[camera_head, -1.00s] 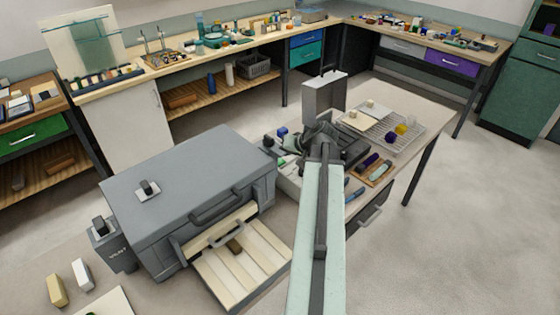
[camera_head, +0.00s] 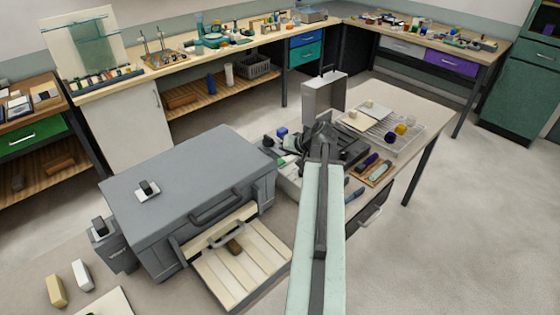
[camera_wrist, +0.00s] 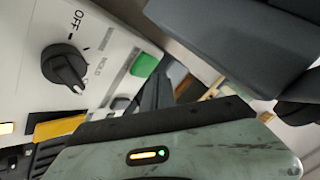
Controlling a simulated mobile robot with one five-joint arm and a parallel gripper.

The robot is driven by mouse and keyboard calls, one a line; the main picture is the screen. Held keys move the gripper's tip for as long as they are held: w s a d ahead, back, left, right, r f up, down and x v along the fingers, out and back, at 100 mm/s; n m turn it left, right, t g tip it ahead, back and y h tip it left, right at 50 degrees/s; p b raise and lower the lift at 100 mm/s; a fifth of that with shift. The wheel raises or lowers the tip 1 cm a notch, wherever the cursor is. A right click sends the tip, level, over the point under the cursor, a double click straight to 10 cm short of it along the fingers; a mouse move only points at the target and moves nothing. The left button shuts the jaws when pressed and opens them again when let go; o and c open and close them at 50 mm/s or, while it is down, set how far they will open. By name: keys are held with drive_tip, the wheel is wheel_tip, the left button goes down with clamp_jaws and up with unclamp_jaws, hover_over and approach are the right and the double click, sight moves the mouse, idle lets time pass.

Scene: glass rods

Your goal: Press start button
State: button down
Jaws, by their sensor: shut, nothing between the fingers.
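A green button (camera_wrist: 145,64) sits on the white control panel (camera_wrist: 110,50) in the wrist view. A black knob (camera_wrist: 65,68) marked OFF is to its left. My gripper (camera_wrist: 156,82) is shut and empty; its dark fingers end just below and right of the green button in the picture. I cannot tell whether they touch the panel. In the camera_head view my gripper (camera_head: 292,143) is over the light-coloured unit (camera_head: 287,182) at the table's middle, and my arm hides much of it.
A large grey kiln-like box (camera_head: 180,185) with an open slatted tray (camera_head: 245,262) stands left of my arm. An upright grey panel (camera_head: 322,100) is behind the gripper. A wire rack (camera_head: 408,140) with small coloured pieces lies to the right. An orange-yellow part (camera_wrist: 60,127) is low on the panel.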

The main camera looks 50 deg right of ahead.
sight(281, 162)
idle(0.3)
drive_tip(key=shift+f+b, duration=0.45)
drive_tip(key=shift+f+b, duration=0.5)
idle(0.5)
drive_tip(key=shift+r, duration=0.15)
drive_tip(key=shift+r+p, duration=0.8)
drive_tip(key=shift+p, duration=0.15)
drive_tip(key=shift+r, duration=0.1)
wheel_tip(281, 162, up, 5)
drive_tip(key=p, duration=0.5)
idle(0.5)
